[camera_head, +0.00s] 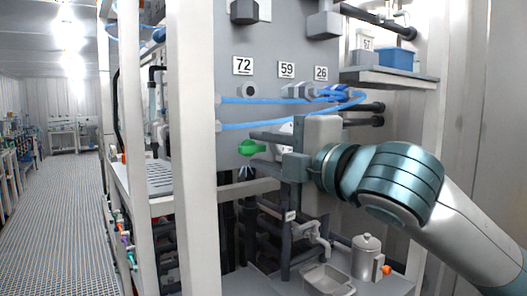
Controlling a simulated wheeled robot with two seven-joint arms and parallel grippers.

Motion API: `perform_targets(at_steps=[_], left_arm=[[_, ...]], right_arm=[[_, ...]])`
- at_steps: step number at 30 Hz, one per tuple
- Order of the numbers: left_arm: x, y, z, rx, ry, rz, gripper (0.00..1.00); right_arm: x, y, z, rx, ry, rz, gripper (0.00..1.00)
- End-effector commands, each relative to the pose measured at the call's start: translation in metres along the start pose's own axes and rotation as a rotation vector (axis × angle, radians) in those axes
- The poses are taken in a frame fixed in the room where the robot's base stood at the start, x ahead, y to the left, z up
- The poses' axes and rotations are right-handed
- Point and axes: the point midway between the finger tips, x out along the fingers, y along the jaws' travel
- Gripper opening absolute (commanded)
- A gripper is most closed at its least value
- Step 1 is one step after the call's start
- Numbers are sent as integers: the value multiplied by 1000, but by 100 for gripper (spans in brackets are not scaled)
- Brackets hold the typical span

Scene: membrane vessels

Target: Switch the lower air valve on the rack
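A green valve handle (251,147) sticks out from the grey rack panel (235,110), below the blue air hoses. My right gripper (256,149) reaches in from the right at the handle's height. Its two dark fingers are spread, one above and one below the handle's right part. I cannot tell whether either finger touches the handle. The gripper body hides part of the panel and pipes behind it. A grey round knob (249,90) sits higher on the panel under the label 72. My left gripper is out of view.
White rack posts (198,150) stand just left of the handle. Blue hoses (290,100) run above my gripper. Below are dark pipes, a metal tap (318,236), a tray (328,279) and a metal jug (366,258). An aisle floor (55,220) is clear at left.

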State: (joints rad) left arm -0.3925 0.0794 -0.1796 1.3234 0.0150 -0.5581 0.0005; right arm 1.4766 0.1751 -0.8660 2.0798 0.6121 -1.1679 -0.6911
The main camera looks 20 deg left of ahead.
Motion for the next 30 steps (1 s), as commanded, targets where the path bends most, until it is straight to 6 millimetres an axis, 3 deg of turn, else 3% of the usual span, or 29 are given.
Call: perform_targets(at_steps=[8, 14, 30], left_arm=[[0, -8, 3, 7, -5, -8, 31], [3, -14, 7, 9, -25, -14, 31], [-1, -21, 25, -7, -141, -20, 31]], right_arm=[[-3, 0, 0, -1, 0, 1, 29], [-19, 0, 0, -3, 0, 4, 29], [-121, -1, 1, -4, -2, 3, 29]])
